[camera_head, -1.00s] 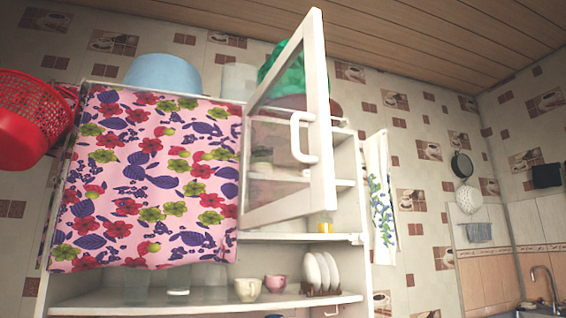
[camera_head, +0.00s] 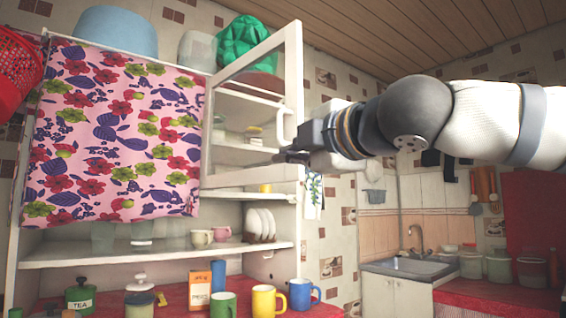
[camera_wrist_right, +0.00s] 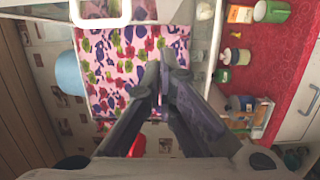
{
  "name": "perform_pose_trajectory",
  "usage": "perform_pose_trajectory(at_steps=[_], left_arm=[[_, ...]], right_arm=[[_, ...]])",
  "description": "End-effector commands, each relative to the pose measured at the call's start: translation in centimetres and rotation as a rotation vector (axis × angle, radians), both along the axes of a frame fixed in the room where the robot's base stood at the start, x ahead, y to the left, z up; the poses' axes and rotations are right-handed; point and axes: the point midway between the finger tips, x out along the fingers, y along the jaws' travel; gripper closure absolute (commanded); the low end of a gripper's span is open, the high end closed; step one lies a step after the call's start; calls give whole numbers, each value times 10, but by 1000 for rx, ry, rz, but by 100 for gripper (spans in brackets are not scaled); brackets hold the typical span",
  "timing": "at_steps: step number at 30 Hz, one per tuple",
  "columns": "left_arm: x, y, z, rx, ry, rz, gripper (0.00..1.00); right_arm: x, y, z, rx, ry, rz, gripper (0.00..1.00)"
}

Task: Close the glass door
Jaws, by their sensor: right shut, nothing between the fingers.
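The glass door (camera_head: 292,85) of the white cabinet has a white frame and a white handle (camera_head: 281,124). It stands ajar, swung out on the right half of the cabinet. My right gripper (camera_head: 284,157) comes in from the right and is shut and empty. It is at the door's free edge, just below the handle; I cannot tell whether it touches. In the right wrist view my right gripper (camera_wrist_right: 166,75) points toward the flowered curtain, with the door's white handle (camera_wrist_right: 100,18) at the top. My left gripper is not in view.
A flowered curtain (camera_head: 115,135) covers the cabinet's left half. Cups and plates (camera_head: 262,224) stand on the lower shelf. Several mugs (camera_head: 265,300) and jars stand on the red counter below. A sink (camera_head: 405,266) is at the right.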

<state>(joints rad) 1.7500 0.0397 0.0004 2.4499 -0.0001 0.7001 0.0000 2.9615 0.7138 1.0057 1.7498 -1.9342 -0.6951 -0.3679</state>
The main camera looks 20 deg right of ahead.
Motion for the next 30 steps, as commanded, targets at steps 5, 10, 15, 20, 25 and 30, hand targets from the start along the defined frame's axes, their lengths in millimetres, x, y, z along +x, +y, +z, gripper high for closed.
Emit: perform_pose_trajectory(at_steps=[5,10,15,20,25,30], left_arm=[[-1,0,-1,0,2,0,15],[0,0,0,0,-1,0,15],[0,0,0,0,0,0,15],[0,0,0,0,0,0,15],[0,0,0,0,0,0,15],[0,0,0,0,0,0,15]], right_arm=[[39,10,-2,-7,3,-1,100],[74,18,1,-9,-2,-1,100],[86,-8,0,2,2,1,100],[90,-18,-1,0,2,1,100],[91,-19,-1,1,2,3,100],[91,-19,-1,0,3,2,100]])
